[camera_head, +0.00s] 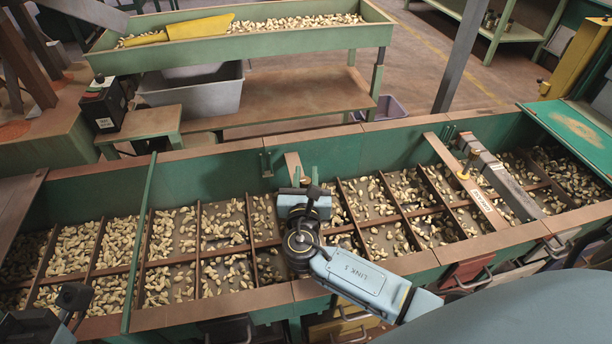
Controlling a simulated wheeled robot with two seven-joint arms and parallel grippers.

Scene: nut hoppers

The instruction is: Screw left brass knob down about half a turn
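A brass knob (464,172) stands upright on the crossbar (445,155) at the right of the long green nut hopper (215,170). A second crossbar (293,166) shows only its far end, near the middle of the hopper. My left gripper (70,303) shows partly at the lower left, over the hopper's near edge, away from both bars. Its fingers are unclear.
Nuts lie in the hopper's divided compartments. A grey metal bar (505,183) with a label crosses it at the right, and a thin green bar (141,235) crosses at the left. Behind stand a green tray of nuts (240,47) with a yellow scoop (185,29) and a grey bin (205,95).

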